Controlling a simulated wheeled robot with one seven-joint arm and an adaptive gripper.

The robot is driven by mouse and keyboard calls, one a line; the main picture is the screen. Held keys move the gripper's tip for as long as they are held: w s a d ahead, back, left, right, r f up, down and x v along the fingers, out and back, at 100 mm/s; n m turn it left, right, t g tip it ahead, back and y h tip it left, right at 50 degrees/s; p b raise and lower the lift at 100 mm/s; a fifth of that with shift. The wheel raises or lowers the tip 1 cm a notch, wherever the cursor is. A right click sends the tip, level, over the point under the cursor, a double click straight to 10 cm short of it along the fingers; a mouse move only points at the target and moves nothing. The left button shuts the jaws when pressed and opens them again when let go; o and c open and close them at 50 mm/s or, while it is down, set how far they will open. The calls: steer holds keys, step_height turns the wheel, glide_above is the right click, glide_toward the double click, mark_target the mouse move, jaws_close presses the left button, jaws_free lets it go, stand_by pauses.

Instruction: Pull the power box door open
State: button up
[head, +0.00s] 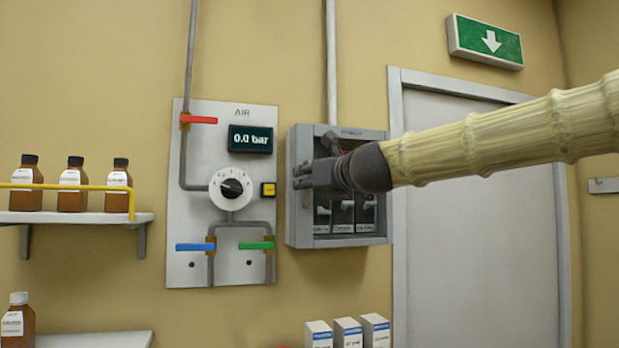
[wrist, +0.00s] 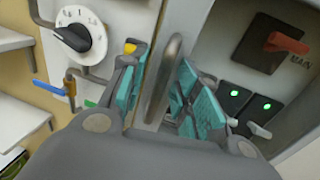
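The grey power box (head: 338,242) is mounted on the wall at the centre of the head view. Switches show inside its front frame; I cannot tell whether through a window or an opening. My gripper (head: 302,178) is at the box's left front side. In the wrist view, a curved grey metal handle (wrist: 168,68) stands between the teal-padded fingers of my gripper (wrist: 160,105). The fingers are apart, with gaps seeming to show beside the handle. The box's grey front edge (wrist: 190,35) is behind it. My arm hides part of the box in the head view.
The air panel (head: 188,270) with a dial (head: 230,187) and coloured valve levers is close on the left. A red main switch (wrist: 286,43) is inside the box. A shelf (head: 85,217) with brown bottles is farther left. A grey room door (head: 480,240) is right.

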jaws_close()
steer(key=shift+s, duration=0.1)
stand_by(0.4)
